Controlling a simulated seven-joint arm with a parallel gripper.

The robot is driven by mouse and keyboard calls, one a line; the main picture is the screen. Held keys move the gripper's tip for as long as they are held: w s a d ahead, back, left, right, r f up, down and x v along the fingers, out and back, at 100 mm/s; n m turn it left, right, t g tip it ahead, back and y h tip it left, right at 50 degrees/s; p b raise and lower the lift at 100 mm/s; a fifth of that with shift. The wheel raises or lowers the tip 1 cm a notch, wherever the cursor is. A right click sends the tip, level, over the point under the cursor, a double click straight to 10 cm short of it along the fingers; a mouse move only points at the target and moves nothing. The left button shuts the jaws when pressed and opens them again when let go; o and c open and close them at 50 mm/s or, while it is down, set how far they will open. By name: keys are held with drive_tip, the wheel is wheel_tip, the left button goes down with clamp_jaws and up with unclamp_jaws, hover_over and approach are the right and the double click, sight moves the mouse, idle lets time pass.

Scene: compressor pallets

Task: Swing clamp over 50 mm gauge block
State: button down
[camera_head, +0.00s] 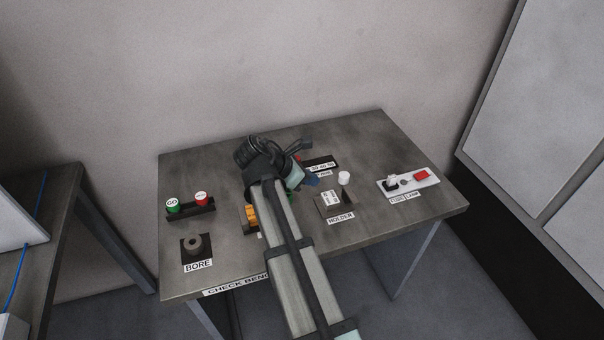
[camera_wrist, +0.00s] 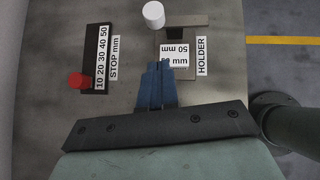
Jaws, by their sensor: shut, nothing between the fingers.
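In the head view the block (camera_head: 330,198) stands on the holder base, right of my gripper. A white cylindrical knob (camera_wrist: 153,14) stands beside the block; it also shows in the head view (camera_head: 344,178). It looks like the clamp's handle, but the clamp arm is not clear. My gripper (camera_wrist: 157,72) has its blue fingers shut and empty. The fingertips overlap the block's lower left edge in the wrist view; contact cannot be told.
A stop scale (camera_wrist: 97,58) with a red knob (camera_wrist: 78,80) lies left of the holder in the wrist view. The bench (camera_head: 405,135) also carries a bore fixture (camera_head: 195,246), GO gauge (camera_head: 173,205) and a switch plate (camera_head: 427,184). My arm hides the bench middle.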

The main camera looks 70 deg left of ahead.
sight(339, 181)
drive_tip(key=x, duration=0.3)
drive_tip(key=w+r+x, duration=0.1)
drive_tip(key=x, duration=0.1)
drive_tip(key=shift+f, duration=0.1)
drive_tip(key=shift+w+a, duration=0.2)
drive_tip(key=shift+w, duration=0.9)
